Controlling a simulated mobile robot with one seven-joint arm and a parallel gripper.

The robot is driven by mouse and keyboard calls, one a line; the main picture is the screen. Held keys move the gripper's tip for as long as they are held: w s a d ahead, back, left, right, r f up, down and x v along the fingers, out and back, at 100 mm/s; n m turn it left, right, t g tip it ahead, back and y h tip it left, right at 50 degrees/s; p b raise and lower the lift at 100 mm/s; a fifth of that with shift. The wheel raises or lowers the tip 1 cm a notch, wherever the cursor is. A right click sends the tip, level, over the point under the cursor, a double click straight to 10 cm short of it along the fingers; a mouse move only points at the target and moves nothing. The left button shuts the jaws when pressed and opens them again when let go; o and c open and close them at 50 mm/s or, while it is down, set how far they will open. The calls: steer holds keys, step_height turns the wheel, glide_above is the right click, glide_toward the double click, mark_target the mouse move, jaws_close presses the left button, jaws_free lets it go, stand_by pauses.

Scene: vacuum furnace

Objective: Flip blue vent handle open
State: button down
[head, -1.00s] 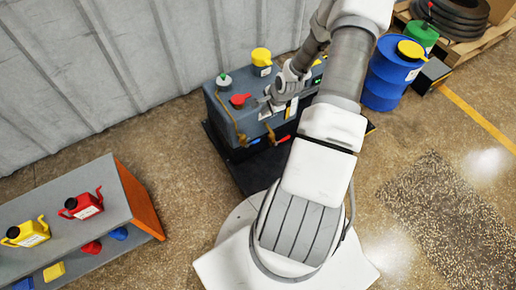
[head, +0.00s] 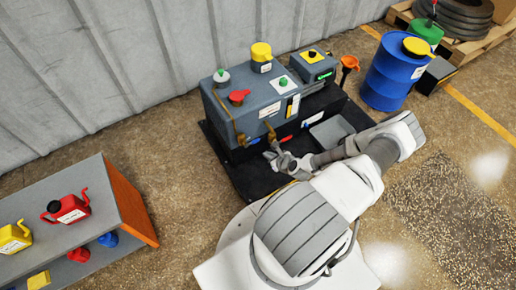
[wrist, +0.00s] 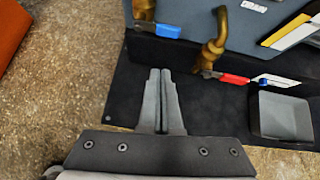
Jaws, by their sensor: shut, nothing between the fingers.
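The blue vent handle (wrist: 158,29) shows at the top of the wrist view, lying sideways beneath a brass pipe (wrist: 143,9) on the front of the grey-blue machine (head: 250,106). It also shows small in the head view (head: 254,141). My gripper (wrist: 160,72) is shut and empty, its fingers side by side over the black base tray. In the wrist view the fingertips are just below the blue handle, with a visible gap. In the head view my gripper (head: 271,150) is low in front of the machine.
A red handle (wrist: 235,79) sits on a second brass pipe (wrist: 213,48) right of the blue one. The black base tray (head: 247,180) spreads below. A shelf (head: 128,195) with jugs stands left; a blue drum (head: 392,75) stands right.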

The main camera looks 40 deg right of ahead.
mark_target(252, 143)
steer(key=shift+a+f+m, duration=0.15)
steer(key=shift+f+m, duration=0.55)
steer(key=b+x, duration=0.4)
steer(key=x, duration=0.6)
steer(key=shift+w+r, duration=0.15)
steer(key=shift+r, duration=2.05)
steer(key=shift+h, duration=0.3)
steer(key=shift+r+n+h+p, duration=0.15)
steer(key=shift+n+h+p, duration=0.15)
steer(key=shift+n+h, duration=0.1)
